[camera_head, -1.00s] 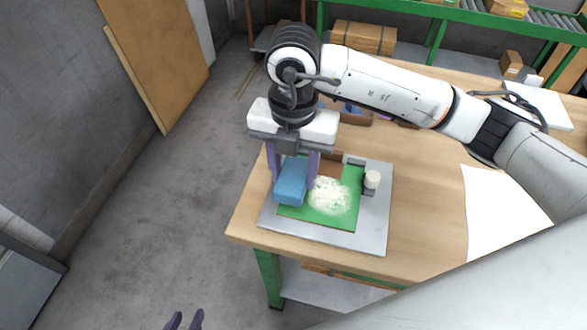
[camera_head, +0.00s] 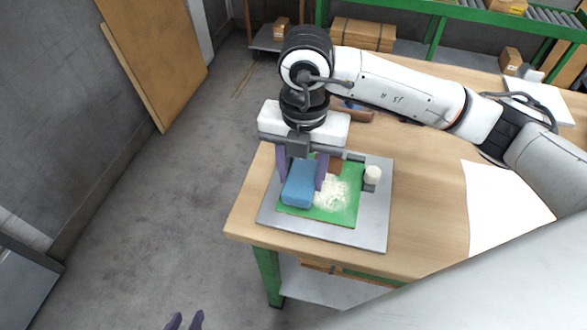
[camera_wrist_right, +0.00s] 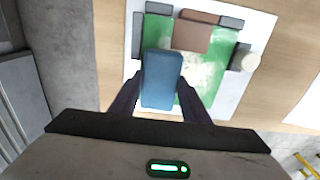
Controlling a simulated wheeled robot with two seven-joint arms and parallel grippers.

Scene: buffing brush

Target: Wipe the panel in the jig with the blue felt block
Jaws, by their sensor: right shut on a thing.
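The blue felt block (camera_head: 299,184) is between the fingers of my right gripper (camera_head: 301,172), which is shut on it. It also shows in the right wrist view (camera_wrist_right: 161,79). The block is at the left part of the green panel (camera_head: 325,214), low over it or touching; I cannot tell which. A pale, powdery patch (camera_head: 334,194) lies on the panel right of the block. The panel sits in the grey jig plate (camera_head: 371,229). My left gripper (camera_head: 184,320) shows only its fingertips at the bottom edge, apart from each other and away from the table.
A white round knob (camera_head: 373,174) stands at the jig's right side. A brown block (camera_wrist_right: 196,31) is at the panel's far edge. A white sheet (camera_head: 500,210) lies on the wooden table to the right. Wood between jig and sheet is clear.

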